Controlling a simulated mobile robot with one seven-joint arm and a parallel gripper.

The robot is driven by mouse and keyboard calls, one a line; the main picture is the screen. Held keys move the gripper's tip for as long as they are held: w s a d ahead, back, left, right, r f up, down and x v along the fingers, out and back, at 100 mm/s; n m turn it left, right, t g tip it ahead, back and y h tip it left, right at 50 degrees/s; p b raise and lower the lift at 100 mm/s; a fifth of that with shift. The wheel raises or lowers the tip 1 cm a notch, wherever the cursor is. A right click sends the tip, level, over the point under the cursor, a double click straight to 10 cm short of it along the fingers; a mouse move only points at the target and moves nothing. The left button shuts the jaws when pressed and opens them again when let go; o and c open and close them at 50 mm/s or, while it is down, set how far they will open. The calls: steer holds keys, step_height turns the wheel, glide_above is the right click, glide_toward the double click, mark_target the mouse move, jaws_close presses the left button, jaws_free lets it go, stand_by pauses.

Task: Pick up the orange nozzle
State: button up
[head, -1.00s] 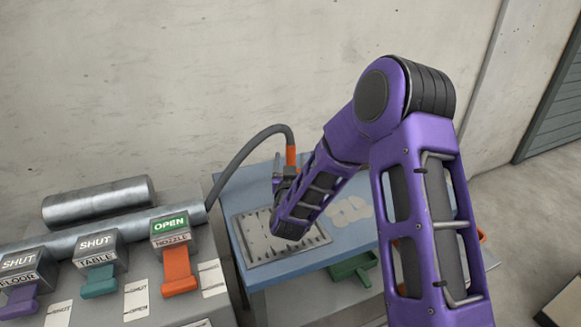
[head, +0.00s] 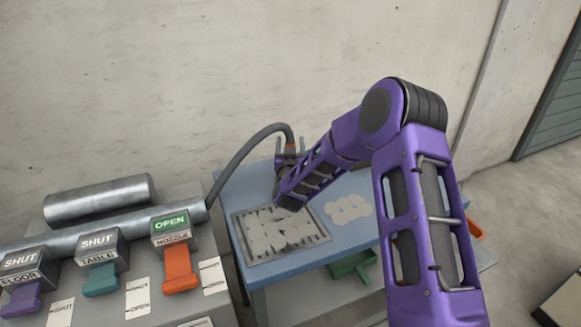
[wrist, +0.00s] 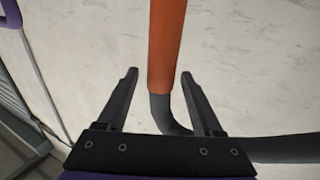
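The orange nozzle (wrist: 167,45) is a tube on the end of a dark hose. In the wrist view it passes between the two fingers of my gripper (wrist: 159,77), which are spread with a gap on its left side; whether the right finger touches it I cannot tell.
The dark hose (head: 238,153) arches from a metal pipe (head: 120,226) on the left. Orange, teal and purple levers hang below it; the orange one's sign reads OPEN, the others SHUT. The blue table (head: 350,246) bears a slotted plate (head: 258,258) with pale patches.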

jaws_close()
stand_by(1.2)
